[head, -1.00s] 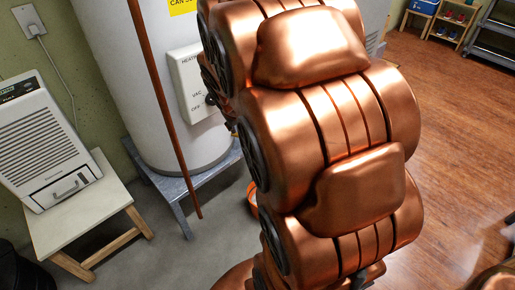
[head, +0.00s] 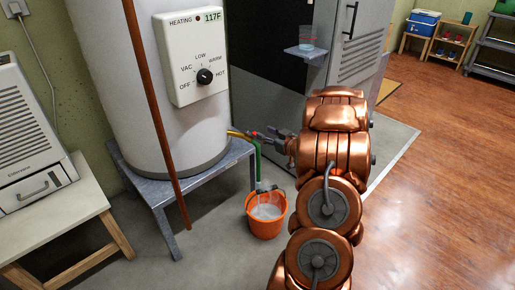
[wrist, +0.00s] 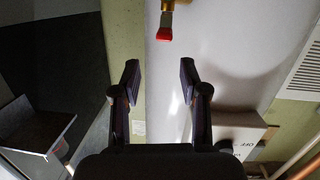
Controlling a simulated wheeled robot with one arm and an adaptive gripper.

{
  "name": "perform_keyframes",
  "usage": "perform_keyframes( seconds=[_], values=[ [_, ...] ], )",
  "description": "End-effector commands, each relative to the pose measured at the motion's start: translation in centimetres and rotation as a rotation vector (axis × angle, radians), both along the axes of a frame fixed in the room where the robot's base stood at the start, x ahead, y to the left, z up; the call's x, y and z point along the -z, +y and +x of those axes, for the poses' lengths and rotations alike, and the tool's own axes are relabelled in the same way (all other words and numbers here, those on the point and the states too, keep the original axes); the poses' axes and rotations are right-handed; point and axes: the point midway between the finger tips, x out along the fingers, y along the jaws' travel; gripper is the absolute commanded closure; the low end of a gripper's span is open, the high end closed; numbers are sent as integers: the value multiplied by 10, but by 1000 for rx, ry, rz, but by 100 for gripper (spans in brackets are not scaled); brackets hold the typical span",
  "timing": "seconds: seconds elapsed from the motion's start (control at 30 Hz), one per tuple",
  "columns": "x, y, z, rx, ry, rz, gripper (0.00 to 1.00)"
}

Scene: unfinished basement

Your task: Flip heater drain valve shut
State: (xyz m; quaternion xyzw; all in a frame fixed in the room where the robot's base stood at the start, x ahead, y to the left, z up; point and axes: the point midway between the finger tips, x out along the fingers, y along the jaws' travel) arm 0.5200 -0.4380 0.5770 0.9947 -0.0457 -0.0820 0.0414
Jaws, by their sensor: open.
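The heater's brass drain valve (head: 238,133) sticks out from the low right side of the white tank (head: 150,100). Its red handle (head: 256,134) is small in the head view. In the wrist view the brass valve (wrist: 170,7) is at the top edge, with the red handle tip (wrist: 164,34) pointing down the picture. My gripper (head: 271,135) is just right of the handle in the head view. In the wrist view my gripper (wrist: 160,80) has its fingers apart and empty, with the red tip beyond them, roughly in line with the gap. I cannot tell the handle's exact angle.
A green hose (head: 258,165) hangs from the valve toward an orange bucket (head: 266,226) holding something pale. The tank stands on a grey metal stand (head: 165,193). A brown pipe (head: 150,90) crosses in front.

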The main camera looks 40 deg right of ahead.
Motion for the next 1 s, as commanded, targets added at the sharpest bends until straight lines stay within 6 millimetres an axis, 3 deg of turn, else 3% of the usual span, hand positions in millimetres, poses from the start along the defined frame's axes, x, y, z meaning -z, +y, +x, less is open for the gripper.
perform_keyframes(
  seconds=[0.03, 0.1, 0.37, 1.0],
  values=[
    [21, -3, -8, -11, -35, 23, 56],
    [27, -2, -14, -33, -86, 46, 56],
    [32, 1, -22, -72, -167, 82, 56],
    [32, -1, 49, -72, -166, 80, 56]
  ],
)
